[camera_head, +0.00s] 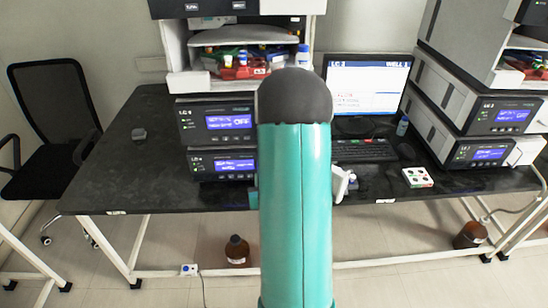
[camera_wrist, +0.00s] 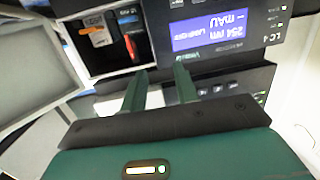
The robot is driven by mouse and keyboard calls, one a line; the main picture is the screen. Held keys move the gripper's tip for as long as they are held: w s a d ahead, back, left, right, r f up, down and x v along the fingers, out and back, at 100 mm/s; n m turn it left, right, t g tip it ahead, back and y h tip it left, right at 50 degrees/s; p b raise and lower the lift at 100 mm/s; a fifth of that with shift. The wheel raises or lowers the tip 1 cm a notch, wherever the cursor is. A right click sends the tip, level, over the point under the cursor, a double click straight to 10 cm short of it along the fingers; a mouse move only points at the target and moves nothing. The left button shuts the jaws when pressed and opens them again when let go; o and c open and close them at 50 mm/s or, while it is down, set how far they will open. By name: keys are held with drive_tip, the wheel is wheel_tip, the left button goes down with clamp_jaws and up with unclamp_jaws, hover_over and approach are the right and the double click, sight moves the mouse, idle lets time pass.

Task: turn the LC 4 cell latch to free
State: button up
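The LC 4 module (camera_head: 222,165) is the lower dark unit of the left stack in the head view. The wrist view shows its front upside down, with a lit blue display (camera_wrist: 215,32) and an open compartment (camera_wrist: 92,66). Inside are an orange-and-grey part (camera_wrist: 96,28) and a small red lever-like piece (camera_wrist: 130,47), perhaps the cell latch; I cannot read its setting. My gripper (camera_wrist: 160,86) is open, its two green fingers apart with nothing seen between them. The fingertips are by the compartment's edge; contact cannot be told. My arm hides the gripper in the head view.
A grey panel (camera_wrist: 35,68) stands beside the compartment in the wrist view. The LC 6 unit (camera_head: 216,121) sits above LC 4. A monitor (camera_head: 368,86), keyboard (camera_head: 362,150) and right-hand stack (camera_head: 470,115) share the black bench (camera_head: 120,175). The bench's left part is mostly clear.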

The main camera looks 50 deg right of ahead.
drive_tip(key=s+d+f+m+h, duration=0.1)
drive_tip(key=s+d+f+h, duration=0.1)
drive_tip(key=s, duration=0.3)
drive_tip(key=x, duration=1.4)
drive_tip(key=shift+a, duration=0.1)
clamp_jaws()
